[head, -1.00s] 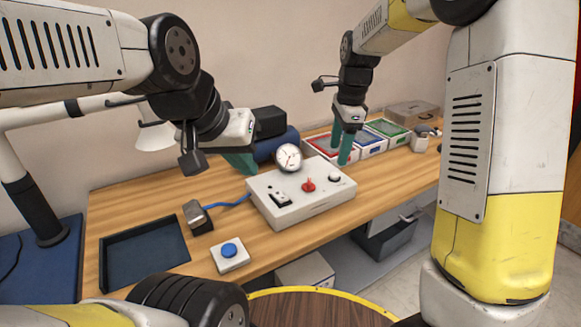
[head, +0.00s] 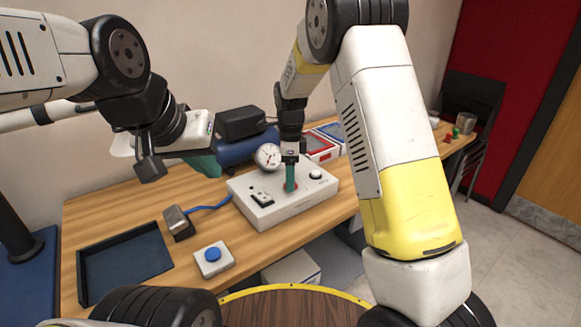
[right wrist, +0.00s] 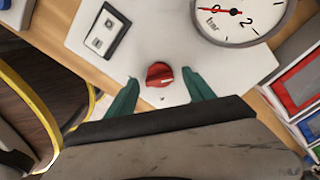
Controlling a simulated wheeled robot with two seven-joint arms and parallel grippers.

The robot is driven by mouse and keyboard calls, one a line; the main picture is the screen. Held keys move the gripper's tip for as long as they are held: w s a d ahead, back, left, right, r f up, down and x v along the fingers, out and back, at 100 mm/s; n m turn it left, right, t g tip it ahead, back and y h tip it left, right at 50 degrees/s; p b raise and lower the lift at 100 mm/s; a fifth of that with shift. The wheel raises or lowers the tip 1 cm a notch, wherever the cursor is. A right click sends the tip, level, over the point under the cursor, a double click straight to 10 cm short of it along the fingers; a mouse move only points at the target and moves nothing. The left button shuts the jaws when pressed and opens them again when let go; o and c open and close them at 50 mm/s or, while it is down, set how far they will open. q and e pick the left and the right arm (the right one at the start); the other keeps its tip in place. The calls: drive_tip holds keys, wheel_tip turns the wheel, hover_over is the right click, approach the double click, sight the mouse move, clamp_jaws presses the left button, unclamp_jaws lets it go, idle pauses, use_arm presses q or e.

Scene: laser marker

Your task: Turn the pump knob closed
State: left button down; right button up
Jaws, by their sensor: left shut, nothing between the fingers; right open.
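A white control box (head: 262,214) stands on the wooden table with a red knob on its top face. In the head view the red knob (head: 284,188) is mostly hidden behind the green fingers of my right gripper (head: 290,184). In the right wrist view the red knob (right wrist: 159,73) sits between the tips of my open right gripper (right wrist: 160,78), with a gap on each side. A pale mark shows on the knob's right side. My left gripper (head: 205,165) is shut and empty, above the table to the left of the box.
A blue button (head: 213,254), a metal-topped pedal (head: 178,222) and a dark tray (head: 125,262) lie to the left. Colored bins (head: 320,147) stand behind right.

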clamp_jaws()
idle(0.3)
